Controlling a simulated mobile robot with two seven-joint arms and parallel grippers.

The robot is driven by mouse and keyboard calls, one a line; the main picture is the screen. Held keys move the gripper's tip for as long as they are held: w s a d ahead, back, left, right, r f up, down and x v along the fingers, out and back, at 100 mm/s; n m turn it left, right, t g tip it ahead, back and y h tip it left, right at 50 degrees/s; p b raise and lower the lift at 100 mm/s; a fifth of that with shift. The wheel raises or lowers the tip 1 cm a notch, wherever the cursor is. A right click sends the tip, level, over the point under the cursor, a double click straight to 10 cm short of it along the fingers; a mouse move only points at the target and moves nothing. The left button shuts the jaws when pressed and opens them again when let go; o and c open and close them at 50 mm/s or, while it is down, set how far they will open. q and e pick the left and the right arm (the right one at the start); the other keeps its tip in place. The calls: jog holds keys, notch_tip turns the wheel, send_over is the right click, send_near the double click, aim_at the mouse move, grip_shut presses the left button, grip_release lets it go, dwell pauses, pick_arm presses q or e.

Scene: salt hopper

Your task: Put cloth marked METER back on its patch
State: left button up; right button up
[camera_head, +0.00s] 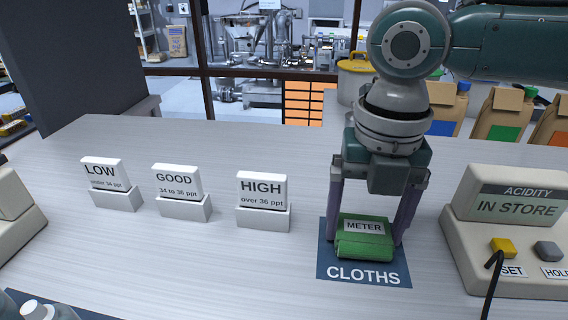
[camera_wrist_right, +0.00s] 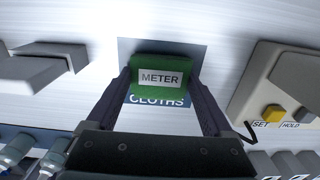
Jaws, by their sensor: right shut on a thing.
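The green folded cloth marked METER (camera_head: 364,246) is on or just above the dark blue CLOTHS patch (camera_head: 333,268); I cannot tell if it touches. My right gripper (camera_head: 370,240) points down and is shut on the cloth, one finger at each side. In the right wrist view the cloth (camera_wrist_right: 160,88) sits between the two fingers (camera_wrist_right: 160,95), over the patch (camera_wrist_right: 183,50). The patch shows beyond the cloth and in front of it, with its CLOTHS lettering. My left gripper is not in view.
A meter reading ACIDITY IN STORE (camera_head: 515,210) stands close to the right, with a black cable. LOW (camera_head: 113,198), GOOD (camera_head: 183,205) and HIGH (camera_head: 263,215) signs stand in blocks to the left. Table between HIGH and the patch is clear. Bottles (camera_head: 45,309) stand front left.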

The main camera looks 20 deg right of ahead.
aim_at(364, 229)
jog(key=shift+f, duration=0.15)
jog(key=o, duration=1.1)
jog(key=shift+c, duration=0.2)
notch_tip(364, 229, up, 12)
jog(key=p, duration=0.1)
jog(key=shift+r, duration=0.2)
